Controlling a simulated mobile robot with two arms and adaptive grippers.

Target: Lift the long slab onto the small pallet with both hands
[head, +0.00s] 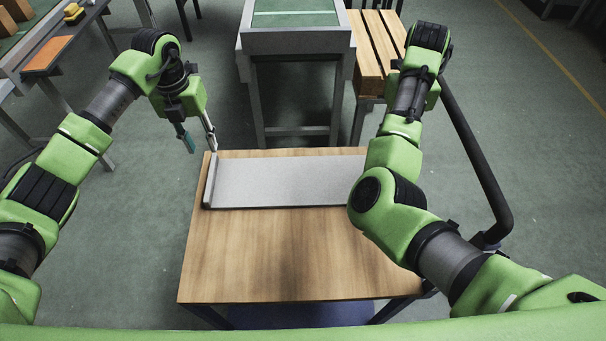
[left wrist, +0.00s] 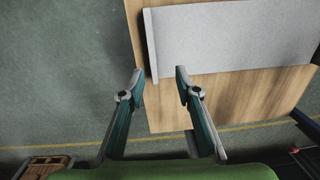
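A long light-grey slab (head: 285,182) lies flat on a wooden-topped table (head: 280,260), with a raised lip along its left end. It also shows in the left wrist view (left wrist: 235,38). My left gripper (head: 200,143) is open and empty near the slab's far left corner. In the left wrist view, its parted fingertips (left wrist: 159,82) appear just short of the lip; contact cannot be told. My right arm covers the slab's right end, and my right gripper cannot be seen. A slatted wooden piece, probably the small pallet (head: 376,42), is behind the table at right.
A grey metal stand with a green top (head: 295,18) is behind the table, beside the slatted wood. A bench (head: 48,52) with small items is at far left. A black bar (head: 478,160) runs along the right. The table's front part is clear.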

